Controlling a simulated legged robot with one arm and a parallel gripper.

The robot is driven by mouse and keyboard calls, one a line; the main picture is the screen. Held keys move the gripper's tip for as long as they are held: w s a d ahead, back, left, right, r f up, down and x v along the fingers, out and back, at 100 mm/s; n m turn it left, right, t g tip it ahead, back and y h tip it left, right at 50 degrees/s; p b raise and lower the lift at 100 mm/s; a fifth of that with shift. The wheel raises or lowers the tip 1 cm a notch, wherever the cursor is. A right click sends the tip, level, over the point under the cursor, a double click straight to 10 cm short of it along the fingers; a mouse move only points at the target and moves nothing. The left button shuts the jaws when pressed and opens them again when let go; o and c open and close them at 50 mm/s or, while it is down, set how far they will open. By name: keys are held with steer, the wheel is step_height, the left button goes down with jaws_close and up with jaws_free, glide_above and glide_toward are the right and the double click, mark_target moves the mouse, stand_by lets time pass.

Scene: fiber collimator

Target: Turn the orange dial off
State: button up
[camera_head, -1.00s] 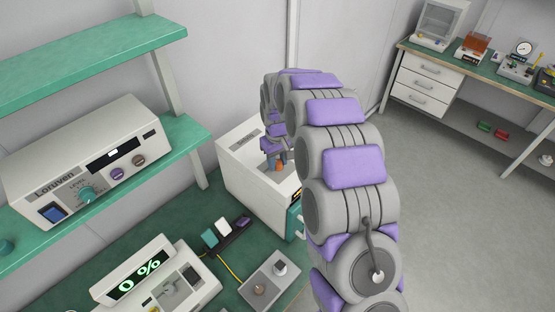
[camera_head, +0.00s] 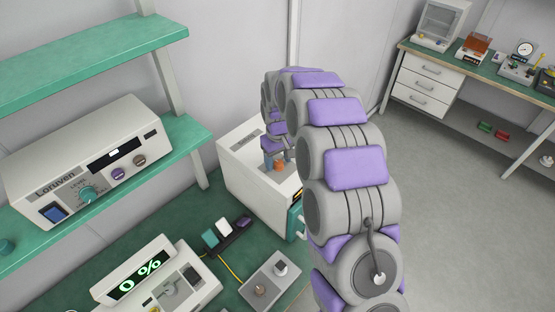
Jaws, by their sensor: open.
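The orange dial (camera_head: 279,166) is a small knob on top of a white box-shaped instrument (camera_head: 243,176) that stands at the back of the green bench. My gripper (camera_head: 278,159) is at the dial, at the far end of my grey and purple arm. Its fingers are open and spread apart, one to each side of the dial. The picture is too small to tell whether a finger touches it. My arm hides the right part of the instrument, and the dial's markings cannot be read.
A white Loruven unit (camera_head: 95,160) with knobs sits on the green shelf to the left. A display unit (camera_head: 150,278) reading 0 % and a small grey box (camera_head: 262,290) stand on the bench (camera_head: 225,285). A power strip (camera_head: 230,243) lies between them and the instrument.

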mark_target(278, 162)
step_height(278, 162, up, 17)
steer(key=shift+f, duration=0.15)
steer(key=shift+a, duration=0.1)
stand_by(0.5)
steer(key=s+d+f+m+b, duration=0.2)
steer(key=s+d+f, duration=0.1)
steer(key=s, duration=1.1)
steer(key=s+d+f+m+g+b, duration=0.1)
steer(key=s+d, duration=0.4)
steer(key=s, duration=0.9)
steer(key=s+d+f+m+b, duration=0.3)
steer(key=s+d+f+b, duration=0.1)
steer(key=s, duration=1.1)
step_height(278, 162, down, 2)
steer(key=shift+d+f+g+b, duration=0.1)
steer(key=shift+d+g+b, duration=0.05)
steer(key=shift+g+b, duration=0.3)
